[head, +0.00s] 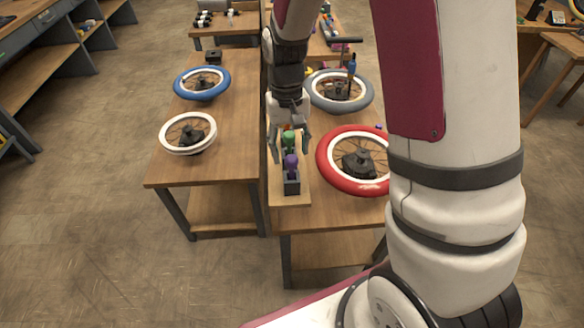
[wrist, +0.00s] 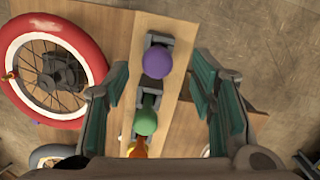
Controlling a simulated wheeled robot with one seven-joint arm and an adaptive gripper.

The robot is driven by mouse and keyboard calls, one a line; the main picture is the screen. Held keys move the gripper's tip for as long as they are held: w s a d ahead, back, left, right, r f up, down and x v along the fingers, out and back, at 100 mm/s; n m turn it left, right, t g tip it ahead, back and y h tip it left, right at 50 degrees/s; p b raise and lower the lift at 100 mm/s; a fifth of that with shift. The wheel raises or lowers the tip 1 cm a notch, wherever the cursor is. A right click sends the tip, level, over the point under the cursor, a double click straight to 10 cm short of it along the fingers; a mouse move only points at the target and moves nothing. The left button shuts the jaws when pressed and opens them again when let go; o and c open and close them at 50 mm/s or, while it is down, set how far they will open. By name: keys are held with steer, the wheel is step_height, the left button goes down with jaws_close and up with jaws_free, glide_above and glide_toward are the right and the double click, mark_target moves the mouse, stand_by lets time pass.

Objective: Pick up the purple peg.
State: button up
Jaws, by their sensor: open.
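The purple peg (wrist: 157,62) has a round purple top and stands in a dark holder on a narrow wooden board (wrist: 183,24). In the head view the purple peg (head: 291,163) is at the near end of the row. A green peg (wrist: 146,121) stands behind it, with an orange peg (wrist: 139,149) partly hidden beyond. My gripper (wrist: 163,88) is open, its two teal-padded fingers on either side of the row in the wrist view. In the head view my gripper (head: 291,148) is above the board, close to the green and purple pegs. No finger visibly touches the purple peg.
A red-tyred wheel (head: 341,176) lies right of the board, and a grey-tyred wheel (head: 316,91) lies behind it. Blue (head: 203,97) and white (head: 162,132) wheels lie on the left table (head: 222,140). A narrow gap separates the two tables.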

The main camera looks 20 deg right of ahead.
mark_target(291, 157)
steer(key=shift+s+d+f+p, duration=0.15)
steer(key=shift+f+p, duration=0.45)
steer(key=shift+f, duration=1.9)
jaws_close()
